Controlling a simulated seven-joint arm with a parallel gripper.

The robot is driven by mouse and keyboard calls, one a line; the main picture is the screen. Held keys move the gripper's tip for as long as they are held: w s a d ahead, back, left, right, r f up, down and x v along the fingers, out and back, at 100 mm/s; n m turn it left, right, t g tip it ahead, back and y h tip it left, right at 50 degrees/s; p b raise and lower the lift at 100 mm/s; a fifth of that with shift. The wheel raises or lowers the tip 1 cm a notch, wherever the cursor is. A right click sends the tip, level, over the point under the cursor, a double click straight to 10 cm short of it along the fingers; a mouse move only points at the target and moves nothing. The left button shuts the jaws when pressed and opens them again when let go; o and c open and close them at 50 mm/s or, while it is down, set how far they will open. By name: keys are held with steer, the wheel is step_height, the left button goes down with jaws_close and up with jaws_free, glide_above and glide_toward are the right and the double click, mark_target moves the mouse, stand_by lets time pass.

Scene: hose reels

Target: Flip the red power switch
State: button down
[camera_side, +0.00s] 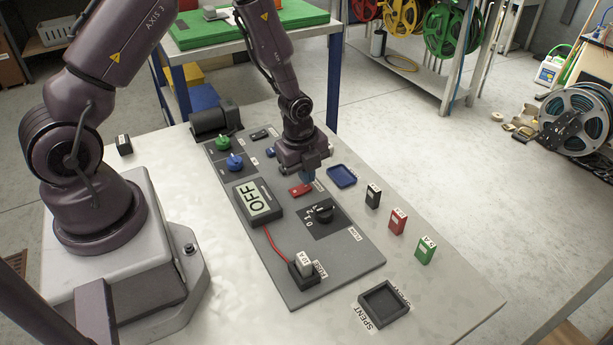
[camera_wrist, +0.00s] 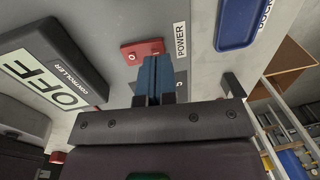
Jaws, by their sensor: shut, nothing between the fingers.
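The red power switch (camera_side: 299,190) lies on the grey control panel (camera_side: 318,283). In the wrist view the switch (camera_wrist: 139,48) shows beside the POWER label (camera_wrist: 180,41), with its lower edge partly covered by my fingertips. My gripper (camera_side: 308,178) points down just beside the switch. In the wrist view its blue fingers (camera_wrist: 157,62) are pressed together, with nothing between them. I cannot tell whether the fingertips touch the switch. The controller display (camera_side: 258,202) reads OFF, and it also shows in the wrist view (camera_wrist: 42,72).
A black rotary dial (camera_side: 324,212) and a fuse holder (camera_side: 304,270) with a red wire are on the panel's near part. Green (camera_side: 222,143) and blue (camera_side: 235,161) knobs are farther back. A blue tray (camera_side: 342,177), several small blocks and a SPENT tray (camera_side: 384,301) stand to the right.

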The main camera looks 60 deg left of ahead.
steer(key=shift+w+f, duration=0.1)
steer(key=shift+f, duration=0.6)
steer(key=shift+f, duration=0.1)
steer(key=shift+w+f+g, duration=0.1)
steer(key=shift+f+g, duration=0.05)
steer(key=shift+g, duration=0.15)
steer(key=shift+s+r, duration=0.4)
steer(key=shift+s, duration=0.35)
step_height(320, 180, up, 14)
steer(key=w, duration=0.1)
steer(key=shift+w, duration=0.35)
